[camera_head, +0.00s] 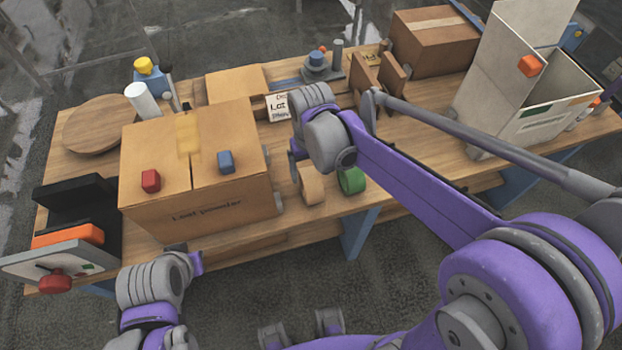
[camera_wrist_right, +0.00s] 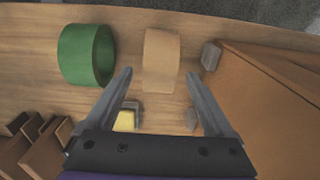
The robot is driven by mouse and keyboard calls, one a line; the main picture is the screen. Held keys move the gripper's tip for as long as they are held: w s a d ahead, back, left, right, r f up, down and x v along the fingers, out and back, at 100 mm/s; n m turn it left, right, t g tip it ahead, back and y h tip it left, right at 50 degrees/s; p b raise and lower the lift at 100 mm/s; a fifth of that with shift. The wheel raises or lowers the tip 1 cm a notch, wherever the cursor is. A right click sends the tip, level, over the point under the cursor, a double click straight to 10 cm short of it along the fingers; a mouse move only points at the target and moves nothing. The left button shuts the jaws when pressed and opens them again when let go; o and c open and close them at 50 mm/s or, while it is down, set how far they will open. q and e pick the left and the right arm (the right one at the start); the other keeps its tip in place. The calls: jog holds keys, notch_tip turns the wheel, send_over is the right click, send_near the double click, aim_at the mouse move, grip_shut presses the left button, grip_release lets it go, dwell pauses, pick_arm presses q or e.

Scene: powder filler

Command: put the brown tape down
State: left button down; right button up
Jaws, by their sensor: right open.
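The brown tape (camera_head: 311,185), a tan roll, rests on the wooden table near its front edge, right of the large cardboard box. It also shows in the right wrist view (camera_wrist_right: 161,58), just beyond my fingertips. My right gripper (camera_wrist_right: 159,76) is open, with one finger to each side of the tape's near end and gaps between. Nothing is held. In the head view its arm reaches in from the right, and the wrist partly hides the jaws (camera_head: 296,164). My left gripper (camera_head: 180,250) is in front of the table, below the box; its jaws are not clear.
A green tape roll (camera_head: 351,181) stands close right of the brown one. The large box (camera_head: 160,200) carries a red and a blue piece. A brown wooden holder (camera_head: 378,78) and a small labelled box (camera_head: 277,106) stand behind. Grey blocks (camera_wrist_right: 211,56) flank the box.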

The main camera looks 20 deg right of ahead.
notch_tip(320, 180, up, 4)
jog(key=shift+f, duration=0.2)
jog(key=shift+s+d+r, duration=0.15)
jog(key=shift+s, duration=0.05)
jog(key=s+d+f+t, duration=0.1)
jog(key=s+d+t, duration=0.1)
jog(key=s, duration=0.4)
jog(key=s+d+f+t, duration=0.2)
jog(key=s+d+t, duration=0.1)
jog(key=s, duration=0.4)
jog(key=shift+s+d+f, duration=0.25)
jog(key=shift+d+f, duration=0.05)
jog(key=shift+d, duration=0.4)
